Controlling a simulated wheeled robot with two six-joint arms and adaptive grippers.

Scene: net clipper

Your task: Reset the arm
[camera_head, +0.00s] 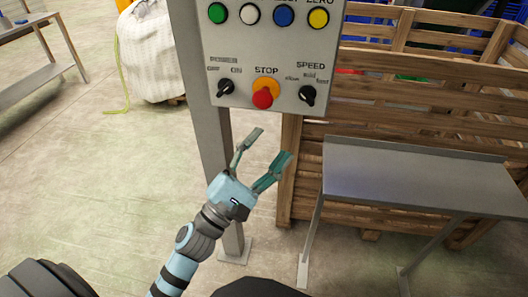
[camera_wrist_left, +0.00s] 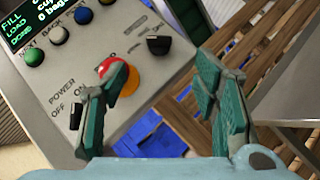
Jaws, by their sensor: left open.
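My left arm (camera_head: 200,240) reaches up from the bottom of the head view. My left gripper (camera_head: 262,152) is open and empty below a grey control panel (camera_head: 225,60), its fingers spread. The panel carries a red STOP button (camera_head: 263,97) on a yellow base, dark knobs on either side and a row of coloured buttons above. In the left wrist view, the two green fingers of the gripper (camera_wrist_left: 160,95) stand apart, and the left one overlaps part of the red button (camera_wrist_left: 113,72). I cannot tell any contact. My right gripper is not in view.
The panel stands on a grey post (camera_head: 200,80). A wooden crate (camera_head: 400,170) is behind on the right, with a grey metal table (camera_head: 400,180) in front of it. A white bulk bag (camera_head: 150,50) stands at the back left. The floor on the left is clear.

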